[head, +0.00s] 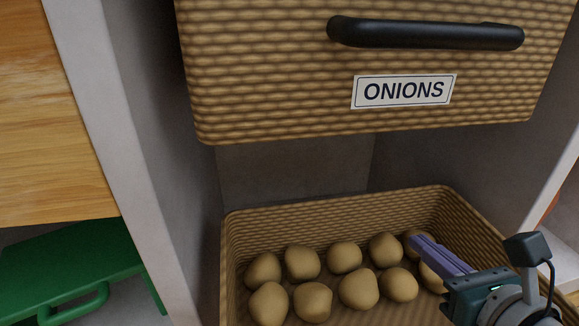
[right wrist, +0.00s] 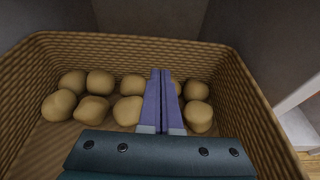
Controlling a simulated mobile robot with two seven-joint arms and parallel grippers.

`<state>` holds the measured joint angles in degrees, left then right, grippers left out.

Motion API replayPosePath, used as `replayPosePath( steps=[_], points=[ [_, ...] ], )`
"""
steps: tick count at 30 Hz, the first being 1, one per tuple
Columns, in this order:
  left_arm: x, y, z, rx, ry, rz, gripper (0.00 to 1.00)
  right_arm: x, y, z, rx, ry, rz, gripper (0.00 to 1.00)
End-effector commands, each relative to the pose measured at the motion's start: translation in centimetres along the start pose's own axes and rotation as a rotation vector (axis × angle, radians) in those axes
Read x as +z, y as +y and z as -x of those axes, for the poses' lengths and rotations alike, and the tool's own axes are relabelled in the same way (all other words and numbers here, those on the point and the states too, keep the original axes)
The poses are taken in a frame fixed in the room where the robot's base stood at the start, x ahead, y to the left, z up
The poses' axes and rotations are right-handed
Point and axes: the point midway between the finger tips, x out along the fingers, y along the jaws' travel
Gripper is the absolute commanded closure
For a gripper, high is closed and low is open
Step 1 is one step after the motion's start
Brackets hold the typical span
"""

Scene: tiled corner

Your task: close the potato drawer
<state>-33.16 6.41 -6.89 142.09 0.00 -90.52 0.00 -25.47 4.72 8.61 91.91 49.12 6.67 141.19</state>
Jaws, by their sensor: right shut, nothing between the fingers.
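The potato drawer (head: 335,218) is a woven basket drawer, pulled out below the onion drawer, with several potatoes (head: 313,301) lying in it. It also fills most of the right wrist view (right wrist: 120,45). My right gripper (head: 418,240) has purple fingers pressed together with nothing between them. In the head view the fingers reach over the right part of the drawer, above the potatoes. In the right wrist view the right gripper (right wrist: 162,74) points toward the drawer's back wall. I cannot tell if it touches a potato. The drawer's front is out of view. My left gripper is not in view.
The onion drawer (head: 260,70), labelled ONIONS, with a black handle (head: 425,35), hangs above and overhangs the opening. Grey cabinet walls (head: 150,130) flank the drawers. A green object with a handle (head: 70,270) is at the lower left, under a wooden panel (head: 45,120).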

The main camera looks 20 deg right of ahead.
Motion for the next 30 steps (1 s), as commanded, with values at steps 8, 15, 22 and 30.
replayPosePath(
  steps=[8,15,22,30],
  points=[
    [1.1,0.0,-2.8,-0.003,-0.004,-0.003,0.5,-0.3,0.1,-5.9,0.0,-0.005,-0.001,1.0],
    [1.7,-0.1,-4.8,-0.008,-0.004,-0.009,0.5,0.3,0.1,-10.4,0.001,-0.004,0.001,1.0],
    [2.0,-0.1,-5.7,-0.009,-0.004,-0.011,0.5,1.1,0.1,-12.3,0.001,-0.001,0.003,1.0],
    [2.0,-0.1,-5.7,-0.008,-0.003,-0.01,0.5,1.3,0.1,-12.6,0.001,0.002,0.003,1.0]
  ],
)
